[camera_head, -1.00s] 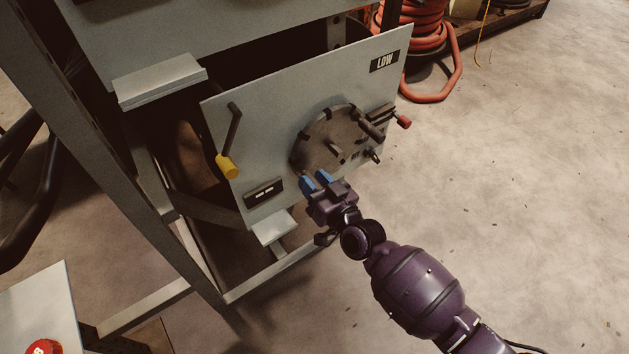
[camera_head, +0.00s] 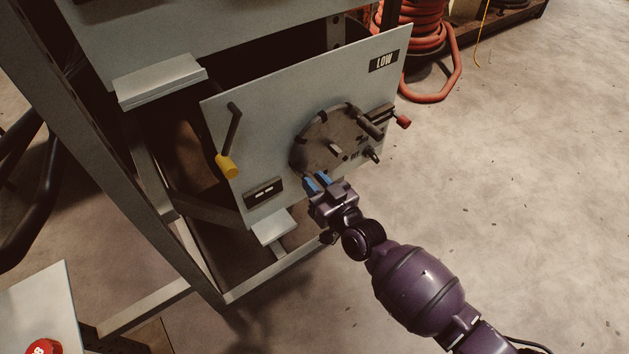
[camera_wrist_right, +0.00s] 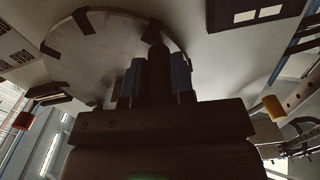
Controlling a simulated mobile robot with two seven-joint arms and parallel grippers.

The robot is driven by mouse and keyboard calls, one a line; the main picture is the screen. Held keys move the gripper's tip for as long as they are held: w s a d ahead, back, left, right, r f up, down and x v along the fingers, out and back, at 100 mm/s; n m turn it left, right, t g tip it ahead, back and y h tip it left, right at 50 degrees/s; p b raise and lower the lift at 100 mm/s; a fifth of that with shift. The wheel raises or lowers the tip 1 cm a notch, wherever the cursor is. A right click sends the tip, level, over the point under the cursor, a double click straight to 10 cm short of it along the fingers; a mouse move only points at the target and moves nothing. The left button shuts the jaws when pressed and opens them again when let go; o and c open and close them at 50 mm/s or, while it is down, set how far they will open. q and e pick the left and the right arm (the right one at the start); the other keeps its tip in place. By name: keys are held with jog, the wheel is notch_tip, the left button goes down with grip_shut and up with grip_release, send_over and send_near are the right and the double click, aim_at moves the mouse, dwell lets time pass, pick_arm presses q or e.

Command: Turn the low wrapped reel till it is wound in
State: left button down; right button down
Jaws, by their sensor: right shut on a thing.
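The low reel (camera_head: 325,150) is a dark round disc on the grey panel (camera_head: 270,115) marked LOW, with dark pegs and clips around its rim. It also shows in the right wrist view (camera_wrist_right: 105,45). My right gripper (camera_head: 318,183) is at the disc's lower edge, its blue fingertips close to the rim. In the right wrist view the blue fingers (camera_wrist_right: 158,75) are shut on a dark upright peg (camera_wrist_right: 158,70) between them. The peg's base is hidden by the gripper. My left gripper is not in view.
A yellow-handled crank (camera_head: 227,165) is left of the disc, and a red-tipped lever (camera_head: 403,121) is at its right. A small ledge (camera_head: 274,227) juts below the panel. Coiled red hose (camera_head: 425,50) lies behind. The floor at right is clear.

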aim_at(347, 154)
jog(key=w+d+f+n, duration=0.1)
jog(key=n, duration=0.2)
jog(key=w+d+f+n, duration=0.1)
jog(key=d+n, duration=0.1)
jog(key=n, duration=0.1)
jog(key=w+d+f+n, duration=0.1)
jog(key=d+f+n, duration=0.1)
jog(key=n, duration=0.2)
jog(key=shift+w+d+f, duration=0.1)
jog(key=shift+w+d, duration=0.05)
jog(key=shift+w, duration=0.15)
jog(key=w+d+n, duration=0.1)
jog(key=n, duration=0.1)
jog(key=w+d+n, duration=0.1)
jog(key=n, duration=0.1)
jog(key=shift+d, duration=0.3)
jog(key=n, duration=0.1)
jog(key=w+d+r+n, duration=0.1)
jog(key=n, duration=0.1)
jog(key=shift+w+d, duration=0.1)
jog(key=shift+d, duration=0.2)
jog(key=shift+w+d+r+n, duration=0.15)
jog(key=shift+d+r+n, duration=0.05)
jog(key=shift+n, duration=0.35)
jog(key=shift+w+d+r+n, duration=0.1)
jog(key=shift+d+r+n, duration=0.1)
jog(key=shift+n, duration=0.35)
jog(key=c, duration=1)
grip_release()
jog(key=shift+r, duration=0.1)
